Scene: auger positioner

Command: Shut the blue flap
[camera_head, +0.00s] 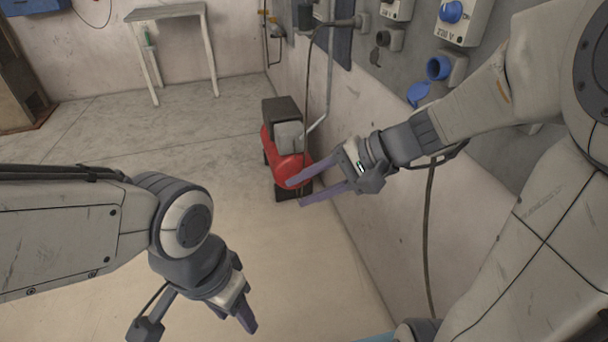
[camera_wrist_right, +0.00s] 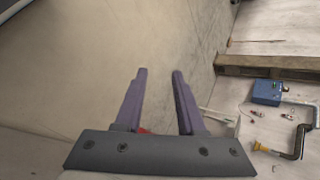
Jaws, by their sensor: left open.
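The blue flap (camera_head: 418,94) hangs open below and to the left of a round blue socket (camera_head: 438,68) on the right-hand wall in the head view. My right gripper (camera_head: 296,193) is open and empty, well to the left of and below the flap, pointing left. Its two purple fingers stand apart in the right wrist view (camera_wrist_right: 159,74), with nothing between them; the flap is not seen there. My left gripper (camera_head: 233,318) is open at the bottom of the head view, far from the flap and pointing down.
A red machine (camera_head: 289,155) stands on the floor by the wall, behind my right gripper. Another socket box with a blue cover (camera_head: 452,12) is above the open socket. A cable (camera_head: 428,235) hangs down the wall. A small table (camera_head: 170,14) stands at the back; the middle floor is clear.

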